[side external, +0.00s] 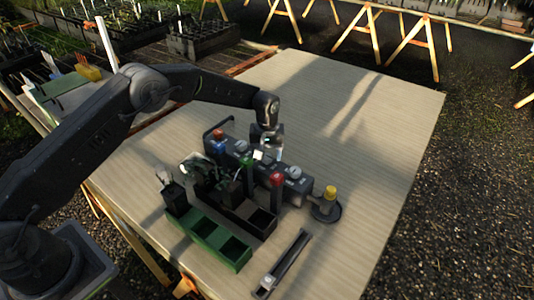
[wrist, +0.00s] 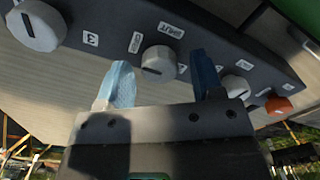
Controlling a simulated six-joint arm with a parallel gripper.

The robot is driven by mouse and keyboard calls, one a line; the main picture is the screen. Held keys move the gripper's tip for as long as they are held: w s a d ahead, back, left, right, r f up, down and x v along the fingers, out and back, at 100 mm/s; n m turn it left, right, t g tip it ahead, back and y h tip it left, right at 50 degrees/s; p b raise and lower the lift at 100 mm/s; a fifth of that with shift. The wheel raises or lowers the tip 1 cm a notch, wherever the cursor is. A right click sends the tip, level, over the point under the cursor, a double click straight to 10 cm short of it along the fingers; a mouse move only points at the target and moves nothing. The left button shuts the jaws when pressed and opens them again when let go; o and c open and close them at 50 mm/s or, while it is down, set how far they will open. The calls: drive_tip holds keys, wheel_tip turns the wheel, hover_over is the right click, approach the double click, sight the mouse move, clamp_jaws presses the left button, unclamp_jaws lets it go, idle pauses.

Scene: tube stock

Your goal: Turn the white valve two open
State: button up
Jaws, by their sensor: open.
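A dark valve block (side external: 262,171) lies on the table, with a row of round knobs. In the wrist view, a whitish knob with a dark slot (wrist: 158,64) is in the middle of the block (wrist: 215,40), with small labels beside it. A larger whitish knob (wrist: 36,26) at the left has a label reading 3, and another pale knob (wrist: 236,87) is at the right. My gripper (wrist: 162,78) is open, its blue fingers on either side of the middle knob in the picture. I cannot tell whether they touch it. My gripper (side external: 266,146) is over the block in the side view.
An orange knob (wrist: 278,104) is at the block's right end. Red (side external: 277,179) and yellow (side external: 330,192) topped items stand near the block. A green tray (side external: 208,240) and a dark slotted bar (side external: 284,265) are in front. The table's right side (side external: 385,130) is clear.

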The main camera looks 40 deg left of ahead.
sight(267, 155)
drive_tip(key=shift+r, duration=0.1)
wheel_tip(267, 155, up, 14)
idle(0.5)
drive_tip(key=s+a+r+m+t, duration=0.3)
drive_tip(key=s+r+m, duration=0.1)
drive_tip(key=s+r, duration=1.35)
drive_tip(key=s+f+m+t, duration=0.1)
drive_tip(key=s+f, duration=0.1)
drive_tip(key=s, duration=0.8)
drive_tip(key=s+f+m+t, duration=0.1)
drive_tip(key=s+f+m, duration=0.1)
drive_tip(key=s, duration=0.8)
drive_tip(key=shift+a+t, duration=0.3)
drive_tip(key=shift+a, duration=0.15)
